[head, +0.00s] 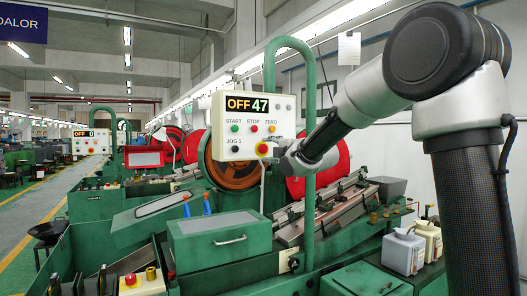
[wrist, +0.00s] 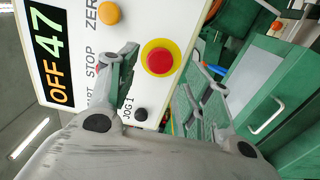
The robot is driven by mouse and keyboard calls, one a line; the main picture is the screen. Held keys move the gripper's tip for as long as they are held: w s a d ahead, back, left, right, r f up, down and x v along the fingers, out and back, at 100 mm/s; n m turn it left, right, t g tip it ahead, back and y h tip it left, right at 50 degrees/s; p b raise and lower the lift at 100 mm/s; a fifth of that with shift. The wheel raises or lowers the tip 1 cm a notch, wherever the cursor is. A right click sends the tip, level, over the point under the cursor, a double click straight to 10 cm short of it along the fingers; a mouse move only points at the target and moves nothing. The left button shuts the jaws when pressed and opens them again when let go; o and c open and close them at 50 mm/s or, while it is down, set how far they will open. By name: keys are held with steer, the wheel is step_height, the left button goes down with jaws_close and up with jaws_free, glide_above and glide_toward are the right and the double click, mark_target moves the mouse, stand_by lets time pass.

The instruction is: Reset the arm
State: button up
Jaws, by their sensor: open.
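My gripper (head: 279,150) is in front of the lower right of a white control panel (head: 222,112), which hangs on a green post. In the wrist view my gripper (wrist: 165,55) has its fingers spread, with nothing held between them. A red mushroom button (wrist: 159,61) on a yellow ring shows between the fingers; whether they touch the panel I cannot tell. The red button (head: 262,148) also shows in the head view, beside the gripper. The panel display (head: 247,105) reads OFF 47. The black JOG 1 button (wrist: 141,115) sits near the fingers.
The green arched pipe (head: 309,190) stands close to my forearm. Below are a green box with a handle (head: 220,238), a metal slide (head: 320,214) and white bottles (head: 403,250). Another panel (head: 92,142) stands far left, by an open aisle (head: 35,215).

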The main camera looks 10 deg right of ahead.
steer(key=shift+v, duration=1.05)
step_height(320, 180, down, 11)
steer(key=s+d+m+g+h, duration=0.2)
steer(key=d+m+g+h, duration=0.15)
steer(key=m, duration=0.25)
steer(key=s+d+f+m+g+h, duration=0.1)
steer(key=s+d+f+m+g, duration=0.1)
steer(key=s+f+m+g, duration=0.3)
steer(key=s+d+f+m, duration=0.2)
steer(key=s, duration=0.4)
steer(key=s+d+f+m+g, duration=0.1)
steer(key=s+d+m+g, duration=0.1)
steer(key=s, duration=1.3)
steer(key=s+d+f+m+g+h, duration=0.1)
steer(key=s+d+m, duration=0.4)
steer(key=s, duration=1)
steer(key=shift+s+m+g, duration=0.35)
steer(key=shift+m+g, duration=0.4)
steer(key=shift+m, duration=0.05)
steer(key=shift+f, duration=0.1)
